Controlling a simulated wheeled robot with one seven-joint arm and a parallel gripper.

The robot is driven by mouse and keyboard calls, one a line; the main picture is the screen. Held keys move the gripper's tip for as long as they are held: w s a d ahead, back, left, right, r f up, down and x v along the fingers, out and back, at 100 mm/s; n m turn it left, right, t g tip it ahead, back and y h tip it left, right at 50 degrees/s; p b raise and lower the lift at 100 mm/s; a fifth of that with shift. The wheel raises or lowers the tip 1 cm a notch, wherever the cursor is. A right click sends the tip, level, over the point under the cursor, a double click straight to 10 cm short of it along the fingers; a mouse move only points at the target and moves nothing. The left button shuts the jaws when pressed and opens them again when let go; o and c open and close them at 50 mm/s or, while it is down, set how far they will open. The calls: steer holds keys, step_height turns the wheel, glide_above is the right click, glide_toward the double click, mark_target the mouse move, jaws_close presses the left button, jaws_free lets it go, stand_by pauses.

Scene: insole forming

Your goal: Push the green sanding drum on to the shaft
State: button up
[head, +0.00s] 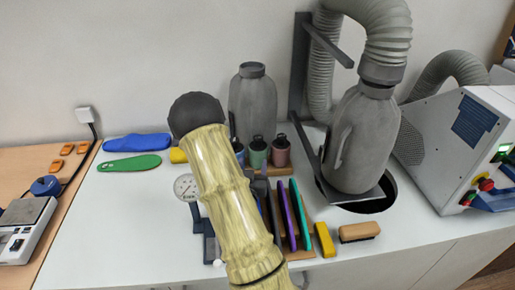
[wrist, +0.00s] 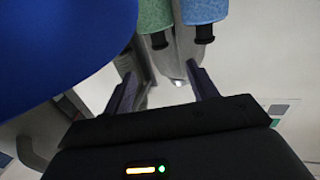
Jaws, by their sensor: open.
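A small green drum (head: 258,153) with a dark top stands on the bench in the head view, between a blue drum (head: 238,148), partly hidden, and a dull red drum (head: 280,153). In the wrist view a speckled green drum (wrist: 168,14) and a blue drum (wrist: 204,10) show at the top edge, each with a dark stub at its lower end. My gripper (wrist: 163,78) is open, its two fingers apart with no drum between them. The drums lie beyond the fingertips. I cannot make out the shaft for certain. The gripper is not visible in the head view.
A large blue surface (wrist: 60,50) fills the wrist view's upper left, close to the left finger. On the bench are a dial gauge (head: 185,187), upright coloured sheets (head: 290,213), a brush (head: 359,232) and a grey bottle-shaped vessel (head: 360,145). The bench's front left is clear.

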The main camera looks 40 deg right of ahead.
mark_target(258, 140)
steer(key=shift+w+d+f+b, duration=0.1)
steer(key=shift+w+d+b, duration=0.25)
steer(key=shift+b, duration=0.35)
steer(key=p+x, duration=0.3)
steer(key=x, duration=0.8)
steer(key=shift+w+d+p, duration=0.1)
steer(key=shift+d+p, duration=0.1)
steer(key=shift+p, duration=0.1)
steer(key=shift+c, duration=0.5)
steer(key=c, duration=1.1)
steer(key=shift+o, duration=0.2)
steer(key=shift+r+p, duration=1)
steer(key=shift+r, duration=1.45)
steer(key=shift+f+b, duration=0.85)
steer(key=shift+f, duration=1.1)
